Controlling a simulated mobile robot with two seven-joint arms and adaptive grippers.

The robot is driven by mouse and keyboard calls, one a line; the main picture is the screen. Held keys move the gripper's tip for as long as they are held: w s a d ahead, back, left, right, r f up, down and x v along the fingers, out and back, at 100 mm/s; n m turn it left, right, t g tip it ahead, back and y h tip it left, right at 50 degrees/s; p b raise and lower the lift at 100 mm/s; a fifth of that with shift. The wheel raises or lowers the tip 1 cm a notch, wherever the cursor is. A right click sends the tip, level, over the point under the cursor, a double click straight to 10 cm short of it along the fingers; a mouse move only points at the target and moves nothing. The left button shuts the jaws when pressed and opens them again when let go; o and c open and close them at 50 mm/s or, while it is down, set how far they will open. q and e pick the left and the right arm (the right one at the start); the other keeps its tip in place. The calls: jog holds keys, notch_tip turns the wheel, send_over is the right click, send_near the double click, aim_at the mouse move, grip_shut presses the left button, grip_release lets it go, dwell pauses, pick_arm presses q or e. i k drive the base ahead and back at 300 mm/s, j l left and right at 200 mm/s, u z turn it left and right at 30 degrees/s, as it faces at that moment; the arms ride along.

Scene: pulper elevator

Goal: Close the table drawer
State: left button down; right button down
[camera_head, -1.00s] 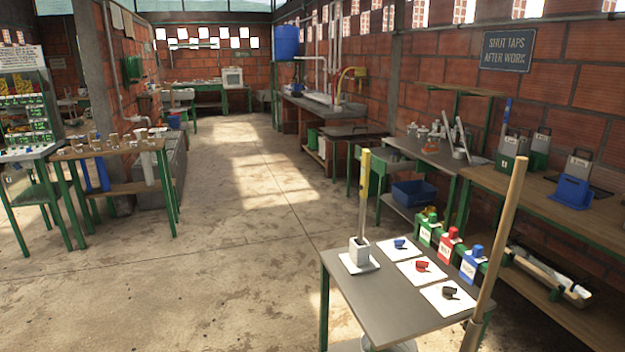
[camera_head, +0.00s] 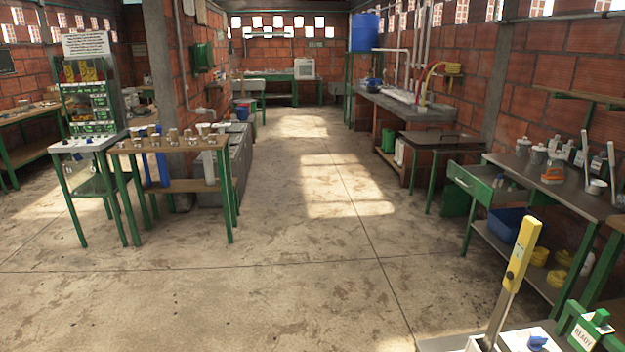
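The table drawer (camera_head: 466,182) is green and sticks out open from the left side of a grey-topped work table (camera_head: 530,172) on the right. Its front faces left toward the open floor, and a few small items seem to lie inside. Neither of my grippers is in view.
A near table (camera_head: 450,343) with a yellow-topped upright tool (camera_head: 521,256) and a green block (camera_head: 584,330) fills the lower right corner. A blue crate (camera_head: 505,224) sits on the shelf below the drawer. The wooden-topped table (camera_head: 170,145) stands left. The middle floor is clear.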

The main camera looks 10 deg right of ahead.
aim_at(478, 181)
jog(key=i+j+z, duration=0.1)
jog(key=i, duration=1.55)
jog(key=i+z, duration=0.4)
jog(key=i, duration=0.15)
jog(key=i+z, duration=0.45)
jog(key=i+j+z, duration=0.4)
jog(key=i, duration=0.2)
jog(key=i+l+z, duration=0.2)
jog(key=z, duration=0.2)
jog(key=i+z, duration=1.15)
jog(key=k+j, duration=0.05)
jog(key=k, duration=0.1)
